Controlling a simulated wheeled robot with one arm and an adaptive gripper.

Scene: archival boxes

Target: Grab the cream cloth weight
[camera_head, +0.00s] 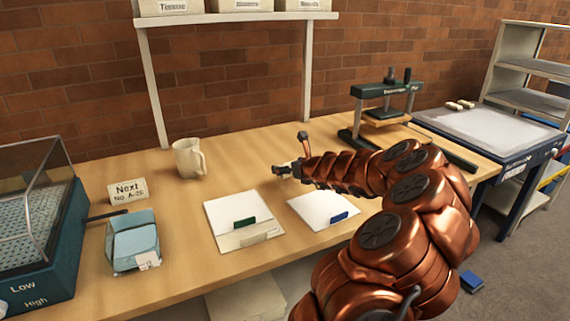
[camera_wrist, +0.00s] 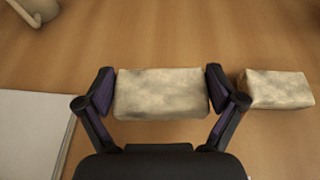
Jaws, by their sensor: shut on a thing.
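In the wrist view a cream cloth weight (camera_wrist: 161,94), a mottled block, sits between the two fingers of my gripper (camera_wrist: 160,92). The fingers press on its left and right ends, so my gripper is shut on it. A second cream cloth weight (camera_wrist: 275,90) lies just right of the right finger, apart from the held one. In the head view my gripper (camera_head: 292,168) is low over the wooden table, behind the white papers; the weights there are mostly hidden or too small to make out.
A cream mug (camera_head: 188,158) stands left of my gripper. Papers with green (camera_head: 244,222) and blue (camera_head: 339,216) tabs lie in front. A light-blue wrapped block (camera_head: 134,242) and a card (camera_head: 128,190) are at left. A dark green press (camera_head: 382,112) stands behind right.

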